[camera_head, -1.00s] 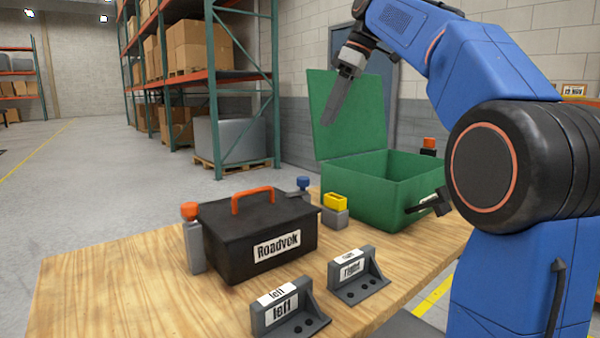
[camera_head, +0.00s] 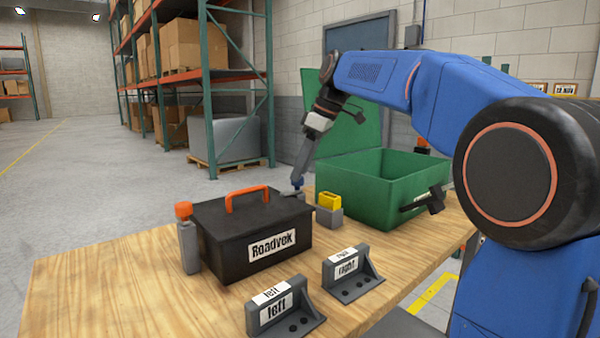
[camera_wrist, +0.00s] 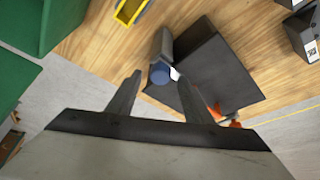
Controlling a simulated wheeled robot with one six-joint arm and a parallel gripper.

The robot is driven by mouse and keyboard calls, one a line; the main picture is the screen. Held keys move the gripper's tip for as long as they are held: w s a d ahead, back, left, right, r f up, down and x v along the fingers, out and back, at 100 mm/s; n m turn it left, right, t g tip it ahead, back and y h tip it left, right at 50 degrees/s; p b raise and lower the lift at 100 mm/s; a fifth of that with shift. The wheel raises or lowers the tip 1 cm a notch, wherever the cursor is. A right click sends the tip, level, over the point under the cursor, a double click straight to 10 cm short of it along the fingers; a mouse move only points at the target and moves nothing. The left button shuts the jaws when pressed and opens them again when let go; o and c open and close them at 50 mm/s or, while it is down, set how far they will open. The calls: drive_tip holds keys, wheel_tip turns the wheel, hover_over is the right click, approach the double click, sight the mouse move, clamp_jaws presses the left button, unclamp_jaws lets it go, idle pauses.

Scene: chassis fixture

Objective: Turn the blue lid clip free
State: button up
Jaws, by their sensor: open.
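In the wrist view my gripper (camera_wrist: 160,79) has a finger on each side of the knob, with gaps showing. I cannot tell how far above the knob the tips are.
An orange clip (camera_head: 183,210) on a grey post stands at the box's left end. A yellow piece in a grey block (camera_head: 329,217) and an open green box (camera_head: 355,195) stand close on the right. Left (camera_head: 275,312) and right (camera_head: 352,278) brackets stand in front on the wooden table.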

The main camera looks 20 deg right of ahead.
drive_tip(key=shift+x, duration=0.8)
drive_tip(key=c, duration=1.1)
drive_tip(key=shift+o, duration=0.2)
